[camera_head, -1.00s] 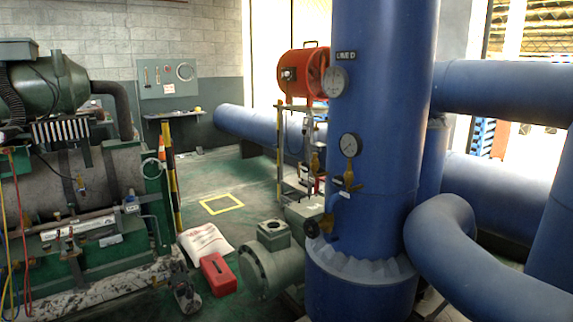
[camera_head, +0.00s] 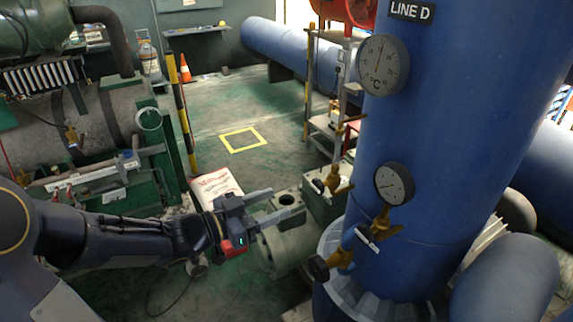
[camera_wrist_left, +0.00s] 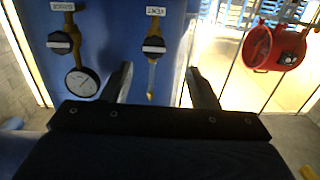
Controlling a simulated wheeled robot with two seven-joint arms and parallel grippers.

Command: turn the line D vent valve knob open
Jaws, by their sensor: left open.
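In the left wrist view, the vent valve knob (camera_wrist_left: 153,46) is a dark round knob with a white bar lying about level, on a brass stem beside a small VENT label (camera_wrist_left: 155,11). My left gripper (camera_wrist_left: 158,70) is open and empty; the knob shows between and just beyond its fingertips. In the head view my left gripper (camera_head: 287,203) points right toward the blue LINE D column (camera_head: 450,130), apart from its brass valves. I cannot tell which head-view valve is the vent. My right gripper is out of view.
A second knob (camera_wrist_left: 60,42) and a pressure gauge (camera_wrist_left: 82,82) sit beside the vent knob. A temperature dial (camera_head: 383,65) is higher on the column. A grey-green motor (camera_head: 290,240) stands below my gripper. Floor around the yellow square (camera_head: 240,140) is clear.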

